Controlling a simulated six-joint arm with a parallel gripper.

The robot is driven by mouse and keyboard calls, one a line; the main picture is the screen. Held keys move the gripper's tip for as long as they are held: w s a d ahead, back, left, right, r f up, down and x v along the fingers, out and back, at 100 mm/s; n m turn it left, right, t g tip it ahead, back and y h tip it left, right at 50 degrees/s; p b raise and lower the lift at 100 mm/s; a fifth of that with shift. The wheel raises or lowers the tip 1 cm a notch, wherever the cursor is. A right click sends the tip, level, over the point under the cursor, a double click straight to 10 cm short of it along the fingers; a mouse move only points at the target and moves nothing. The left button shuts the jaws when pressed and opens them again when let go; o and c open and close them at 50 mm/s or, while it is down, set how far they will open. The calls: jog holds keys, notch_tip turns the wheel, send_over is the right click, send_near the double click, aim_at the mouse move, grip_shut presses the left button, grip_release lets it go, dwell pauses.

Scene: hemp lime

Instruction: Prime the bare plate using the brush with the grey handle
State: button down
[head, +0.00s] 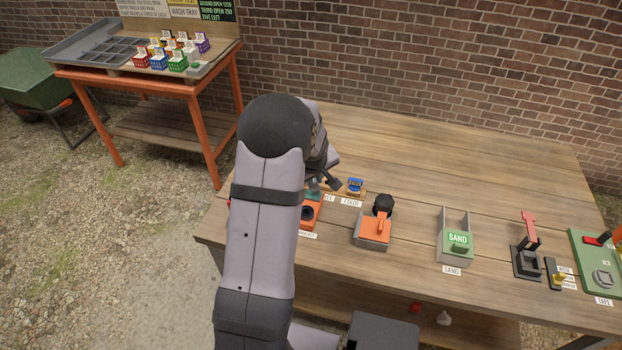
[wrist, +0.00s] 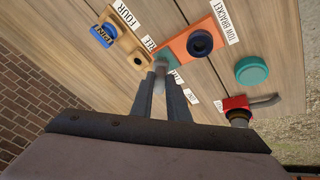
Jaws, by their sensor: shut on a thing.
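My gripper (wrist: 160,78) is shut on a slim grey handle (wrist: 159,82), which I take to be the brush's; my arm hides most of this in the head view. A teal patch (wrist: 166,61) shows just beyond the handle, by the corner of the orange tow bracket plate (wrist: 176,46). I cannot tell whether it is the brush's head or a thing underneath, nor whether they touch. The orange plate, with a black ring, shows partly beside my arm in the head view (head: 313,212). I cannot make out which surface is the bare plate.
A wooden board with a blue piece (wrist: 103,35) lies by the FOUR label. A teal disc (wrist: 252,70) and a red piece with a grey lever (wrist: 238,106) lie right in the wrist view. An orange-and-grey unit (head: 373,231) and SAND holder (head: 456,240) stand farther right.

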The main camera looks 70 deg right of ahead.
jog(key=w+r+p, duration=0.3)
jog(key=r+p, duration=0.3)
jog(key=r, duration=0.2)
jog(key=shift+w, duration=0.25)
dwell(0.5)
